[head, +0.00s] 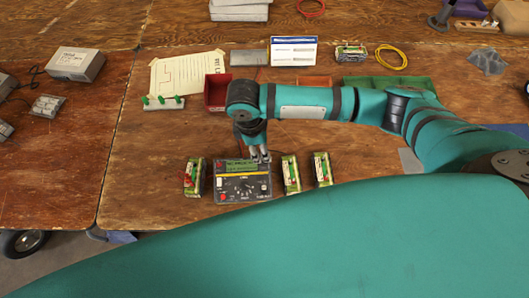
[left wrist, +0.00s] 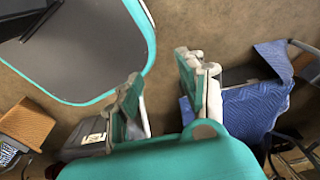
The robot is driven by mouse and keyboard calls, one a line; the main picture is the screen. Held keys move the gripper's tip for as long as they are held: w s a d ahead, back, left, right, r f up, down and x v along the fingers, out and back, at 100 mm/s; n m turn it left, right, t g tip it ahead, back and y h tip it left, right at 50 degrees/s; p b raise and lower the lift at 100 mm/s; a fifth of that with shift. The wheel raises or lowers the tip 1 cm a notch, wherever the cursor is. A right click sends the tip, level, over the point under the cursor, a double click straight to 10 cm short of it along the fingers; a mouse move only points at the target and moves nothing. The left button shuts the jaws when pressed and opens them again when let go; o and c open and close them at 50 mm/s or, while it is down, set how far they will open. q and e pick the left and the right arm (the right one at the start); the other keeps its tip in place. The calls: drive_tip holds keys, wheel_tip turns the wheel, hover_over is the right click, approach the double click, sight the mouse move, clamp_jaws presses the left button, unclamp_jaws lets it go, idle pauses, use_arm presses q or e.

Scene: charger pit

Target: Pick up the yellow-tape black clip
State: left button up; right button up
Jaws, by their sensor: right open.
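My right gripper (head: 259,155) points down over the top right edge of a dark tester-like box (head: 243,188) with a green display, a dial and a red button. Its fingers look open and I see nothing between them. I cannot make out a black clip with yellow tape; it may be too small to tell or hidden by the gripper. My left gripper (left wrist: 160,95) shows in the left wrist view, its two fingers apart and empty above the floor. It is not seen in the head view.
Green-and-white packs (head: 194,177) (head: 291,174) (head: 321,168) stand on both sides of the box. A red bin (head: 216,92), a green tray (head: 400,83) and a yellow cable coil (head: 391,57) lie behind. The bench's left front is clear.

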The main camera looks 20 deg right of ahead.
drive_tip(key=f, duration=0.1)
drive_tip(key=d+f+p, duration=0.1)
drive_tip(key=f, duration=0.1)
drive_tip(key=shift+f, duration=0.3)
drive_tip(key=shift+s+f, duration=0.1)
drive_tip(key=shift+f, duration=0.2)
drive_tip(key=c, duration=0.7)
use_arm(q)
drive_tip(key=shift+s+r, duration=0.5)
drive_tip(key=shift+s, duration=0.25)
use_arm(e)
clamp_jaws()
